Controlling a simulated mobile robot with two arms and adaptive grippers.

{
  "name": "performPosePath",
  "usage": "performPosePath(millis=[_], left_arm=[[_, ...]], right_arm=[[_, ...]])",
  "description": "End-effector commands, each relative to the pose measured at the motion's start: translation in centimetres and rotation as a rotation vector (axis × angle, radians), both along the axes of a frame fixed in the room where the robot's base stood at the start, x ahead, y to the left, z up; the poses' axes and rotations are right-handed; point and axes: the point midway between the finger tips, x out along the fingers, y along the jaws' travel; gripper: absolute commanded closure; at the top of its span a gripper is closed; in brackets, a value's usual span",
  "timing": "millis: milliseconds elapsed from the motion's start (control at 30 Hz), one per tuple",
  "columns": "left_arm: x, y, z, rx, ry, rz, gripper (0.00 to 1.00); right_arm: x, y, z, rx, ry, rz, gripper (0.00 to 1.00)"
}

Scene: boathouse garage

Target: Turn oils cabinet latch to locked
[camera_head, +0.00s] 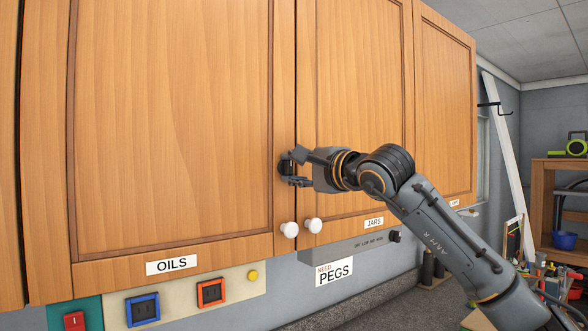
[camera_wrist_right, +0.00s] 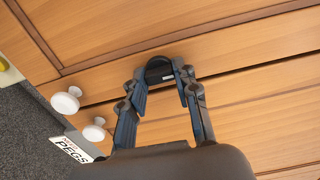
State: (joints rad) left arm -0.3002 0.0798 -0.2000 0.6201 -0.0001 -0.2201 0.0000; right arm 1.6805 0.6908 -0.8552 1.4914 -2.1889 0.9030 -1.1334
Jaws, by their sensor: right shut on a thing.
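The oils cabinet door (camera_head: 170,120) is wooden and closed, with an OILS label (camera_head: 171,265) at its bottom edge. The dark latch (camera_head: 285,167) sits at the right edge of that door, beside the seam with the jars door. In the right wrist view the latch (camera_wrist_right: 158,69) is a black rounded piece between the fingertips. My right gripper (camera_head: 294,168) reaches in from the right and is shut on the latch; it also shows in the right wrist view (camera_wrist_right: 160,84). The fingers partly hide the latch, so its turn angle is unclear. My left gripper is out of view.
White knobs (camera_head: 289,229) (camera_head: 313,225) stick out below the latch. The jars door (camera_head: 355,110) is closed. A PEGS sign (camera_head: 334,271), a blue-framed socket (camera_head: 143,309) and a red switch (camera_head: 74,322) are under the cabinets. A cluttered shelf stands at the far right.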

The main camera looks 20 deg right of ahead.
Motion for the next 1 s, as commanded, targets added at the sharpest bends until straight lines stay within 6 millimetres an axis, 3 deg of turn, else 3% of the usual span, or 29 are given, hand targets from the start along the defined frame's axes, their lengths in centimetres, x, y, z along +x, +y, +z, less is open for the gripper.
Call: performPosePath(millis=[400,433,533,833,1000], left_arm=[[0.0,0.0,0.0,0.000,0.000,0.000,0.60],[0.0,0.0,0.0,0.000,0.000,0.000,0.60],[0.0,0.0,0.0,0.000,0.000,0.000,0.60],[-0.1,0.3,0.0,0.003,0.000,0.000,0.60],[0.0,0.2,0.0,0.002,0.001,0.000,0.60]], right_arm=[[0.0,0.1,-0.1,-0.009,-0.002,0.001,1.00],[0.0,0.1,-0.1,-0.009,-0.002,0.001,0.64],[0.0,0.1,-0.1,-0.009,-0.002,0.001,0.47],[-0.1,0.0,-0.1,-0.007,-0.001,0.000,0.47],[-1.5,-0.6,0.0,-0.007,-0.001,-0.001,0.47]])
